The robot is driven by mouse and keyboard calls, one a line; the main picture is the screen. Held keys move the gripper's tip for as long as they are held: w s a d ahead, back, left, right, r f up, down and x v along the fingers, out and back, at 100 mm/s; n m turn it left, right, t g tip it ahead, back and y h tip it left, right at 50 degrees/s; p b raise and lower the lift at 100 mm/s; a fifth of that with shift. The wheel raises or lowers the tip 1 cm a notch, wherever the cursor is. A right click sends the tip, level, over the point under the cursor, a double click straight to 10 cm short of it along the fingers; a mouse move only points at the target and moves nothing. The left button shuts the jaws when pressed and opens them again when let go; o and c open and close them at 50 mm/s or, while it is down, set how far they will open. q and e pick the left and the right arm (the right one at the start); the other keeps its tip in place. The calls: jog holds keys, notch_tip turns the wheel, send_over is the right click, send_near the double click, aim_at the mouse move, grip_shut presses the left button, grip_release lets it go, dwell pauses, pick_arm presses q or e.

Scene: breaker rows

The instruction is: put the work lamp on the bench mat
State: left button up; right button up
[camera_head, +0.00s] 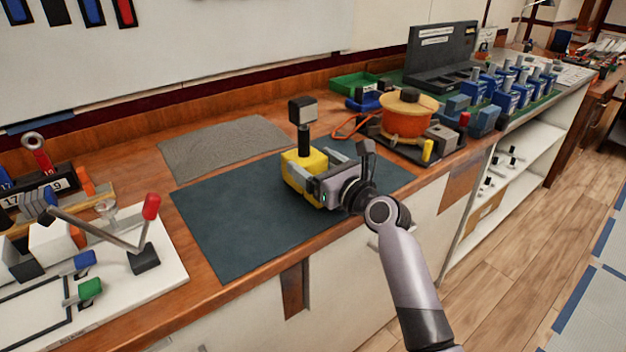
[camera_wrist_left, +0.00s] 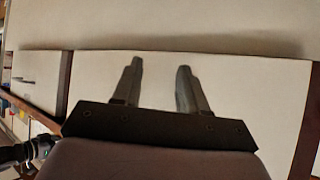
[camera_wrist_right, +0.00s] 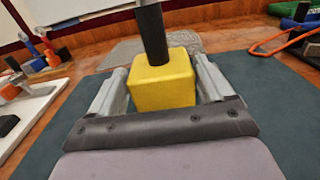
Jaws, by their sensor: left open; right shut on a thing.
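The work lamp (camera_head: 303,158) has a yellow block base, a black post and a grey-black head, and it stands upright over the dark green bench mat (camera_head: 228,225). My right gripper (camera_head: 322,168) is shut on its yellow base. In the right wrist view the yellow base (camera_wrist_right: 163,82) sits between the two fingers, with the black post rising out of frame. I cannot tell whether the base touches the mat. My left gripper (camera_wrist_left: 160,85) shows in the left wrist view, open and empty, facing a pale panel. The left arm does not show in the head view.
A grey textured mat (camera_head: 222,145) lies behind the green mat. To the right are an orange spool (camera_head: 407,118), an orange cable (camera_head: 352,125) and rows of blue breakers (camera_head: 505,92). The green mat's left part is clear.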

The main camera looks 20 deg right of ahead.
jog(key=shift+f+b, duration=0.6)
jog(key=shift+f, duration=0.25)
pick_arm(q)
jog(key=shift+w+f, duration=0.25)
jog(key=shift+f, duration=0.6)
pick_arm(e)
jog(key=o, duration=1.3)
jog(key=shift+f, duration=0.1)
jog(key=shift+o, duration=0.2)
pick_arm(q)
jog(key=shift+r, duration=0.1)
